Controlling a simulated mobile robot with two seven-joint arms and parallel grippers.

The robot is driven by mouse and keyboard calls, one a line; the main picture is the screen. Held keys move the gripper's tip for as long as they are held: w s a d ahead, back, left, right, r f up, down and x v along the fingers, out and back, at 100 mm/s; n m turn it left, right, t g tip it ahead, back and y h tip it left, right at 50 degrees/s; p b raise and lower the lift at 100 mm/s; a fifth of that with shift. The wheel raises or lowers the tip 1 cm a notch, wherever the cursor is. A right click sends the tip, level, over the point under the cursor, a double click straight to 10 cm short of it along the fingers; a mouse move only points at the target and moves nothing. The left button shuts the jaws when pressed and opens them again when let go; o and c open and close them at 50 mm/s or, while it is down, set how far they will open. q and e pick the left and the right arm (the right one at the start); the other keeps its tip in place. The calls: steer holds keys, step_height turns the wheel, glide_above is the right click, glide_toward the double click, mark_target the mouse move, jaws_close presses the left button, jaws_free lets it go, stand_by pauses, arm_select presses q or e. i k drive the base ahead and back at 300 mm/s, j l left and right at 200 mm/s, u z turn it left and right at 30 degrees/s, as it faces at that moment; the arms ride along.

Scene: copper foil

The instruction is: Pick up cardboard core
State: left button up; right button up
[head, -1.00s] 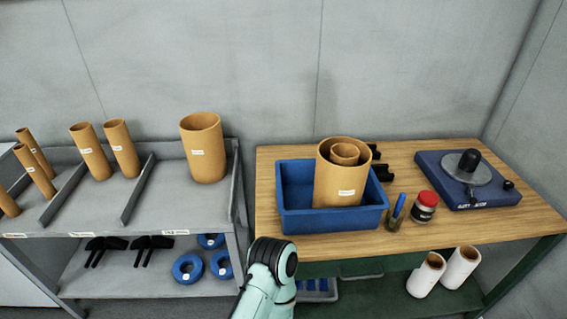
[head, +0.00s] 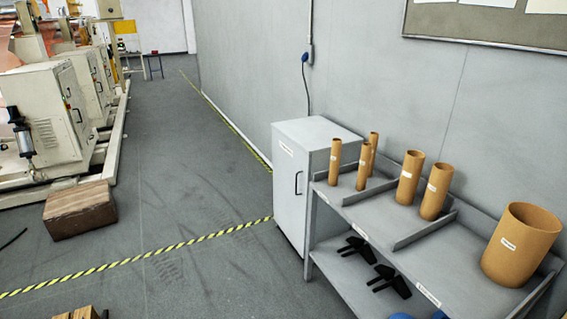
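Cardboard cores stand upright on the top of a grey shelf unit (head: 430,262) at the right of the head view. A large wide core (head: 520,245) stands at the right end. Two medium cores, one (head: 408,178) and another (head: 436,191), stand in the middle section. Several thin cores stand at the left end, among them one thin core (head: 335,161) and another (head: 363,166). Metal dividers separate the sizes. Each core bears a small white label, hard to read here. Neither of my grippers shows in this view.
A grey cabinet (head: 304,175) stands left of the shelf. Black brackets (head: 388,280) lie on the lower shelf. A wooden block (head: 80,210) sits on the floor near machines (head: 65,110) at the left. Yellow-black tape (head: 150,255) crosses the mostly clear grey floor.

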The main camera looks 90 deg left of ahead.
mark_target(337, 143)
steer(key=u, duration=2.8)
steer(key=i+j, duration=0.4)
steer(key=i, duration=0.15)
steer(key=i+j+z, duration=0.1)
steer(key=i+j, duration=0.35)
steer(key=i, duration=0.15)
